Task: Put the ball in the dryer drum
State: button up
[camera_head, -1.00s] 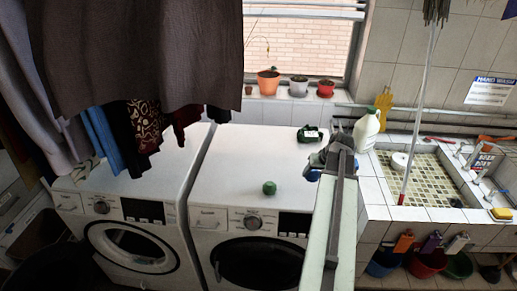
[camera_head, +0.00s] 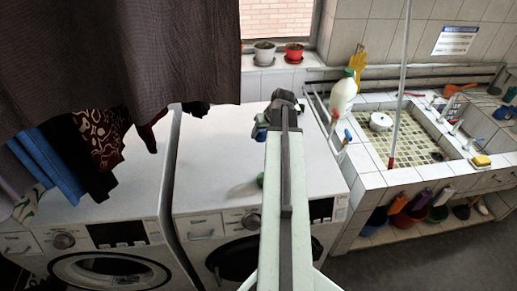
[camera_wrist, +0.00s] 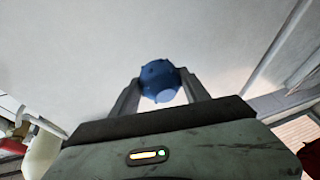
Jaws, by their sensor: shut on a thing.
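My gripper (camera_head: 262,120) is shut on a blue knobbly ball (camera_wrist: 161,80), which sits between the two fingers in the wrist view. In the head view only a bit of blue (camera_head: 260,132) shows beside the gripper, above the right white machine (camera_head: 215,165). Two front-loading machines stand side by side. The left one has a round door (camera_head: 110,270) with a pale ring; the right one has a dark round door (camera_head: 228,262), partly hidden by my arm. Which is the dryer, I cannot tell.
A green ball (camera_head: 260,180) lies on the right machine, partly behind my arm. Dark hanging clothes (camera_head: 130,60) cover the upper left. A white bottle (camera_head: 342,95) stands by the tiled sink (camera_head: 405,145) on the right. Floor shows at lower right.

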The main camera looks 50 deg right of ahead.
notch_tip(320, 180, down, 7)
jog(key=b, duration=0.5)
jog(key=shift+s, duration=0.15)
jog(key=shift+r, duration=0.3)
jog(key=shift+f, duration=0.15)
jog(key=o, duration=1.5)
jog(key=shift+o, duration=0.2)
jog(key=shift+r+p, duration=0.3)
jog(key=shift+p, duration=0.05)
jog(key=p+v, duration=1)
jog(key=v, duration=0.1)
jog(key=shift+s+r, duration=0.25)
